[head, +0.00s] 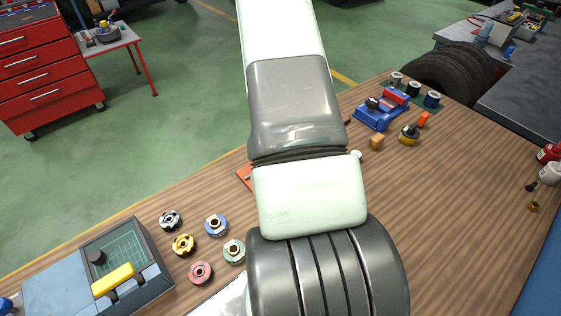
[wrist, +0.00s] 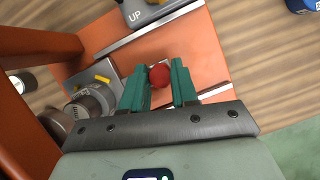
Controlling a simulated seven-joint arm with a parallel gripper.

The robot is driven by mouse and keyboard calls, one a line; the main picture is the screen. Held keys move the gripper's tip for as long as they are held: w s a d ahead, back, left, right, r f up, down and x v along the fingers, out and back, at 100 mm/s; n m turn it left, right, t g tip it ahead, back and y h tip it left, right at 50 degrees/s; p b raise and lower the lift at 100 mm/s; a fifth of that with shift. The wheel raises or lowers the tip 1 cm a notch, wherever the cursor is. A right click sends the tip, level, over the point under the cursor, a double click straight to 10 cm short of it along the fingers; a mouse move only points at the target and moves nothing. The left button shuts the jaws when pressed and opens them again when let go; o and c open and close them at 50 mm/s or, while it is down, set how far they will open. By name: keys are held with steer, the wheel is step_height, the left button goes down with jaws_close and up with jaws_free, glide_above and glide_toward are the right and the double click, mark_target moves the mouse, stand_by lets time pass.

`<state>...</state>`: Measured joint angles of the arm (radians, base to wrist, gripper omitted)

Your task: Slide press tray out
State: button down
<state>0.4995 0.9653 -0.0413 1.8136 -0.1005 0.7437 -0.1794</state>
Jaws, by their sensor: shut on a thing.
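In the wrist view, my gripper (wrist: 158,68) has its two teal fingers on either side of a round red knob (wrist: 159,76) and is shut on it. The knob sits over the orange press base (wrist: 205,50). Silver rails (wrist: 150,30) run along this base on both sides. A grey piece marked "UP" (wrist: 140,14) lies at the top edge, partly cut off. Which surface is the tray I cannot tell clearly. In the head view my arm hides my gripper and most of the press; only a small orange corner (head: 243,179) shows.
An orange post (wrist: 30,45) and a metal cylinder (wrist: 92,100) stand close left of my fingers in the wrist view. In the head view, several coloured round parts (head: 215,225) and a grey-blue box (head: 60,280) lie left. A blue vise (head: 380,110) stands at the back right.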

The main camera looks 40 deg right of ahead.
steer(key=a, duration=1.3)
steer(key=shift+a, duration=0.3)
steer(key=c, duration=0.9)
jaws_free()
steer(key=shift+o, duration=0.2)
steer(key=shift+d, duration=0.1)
steer(key=shift+w+r, duration=0.1)
steer(key=shift+r, duration=0.05)
steer(key=v, duration=1)
steer(key=shift+r, duration=0.25)
steer(key=shift+w, duration=0.1)
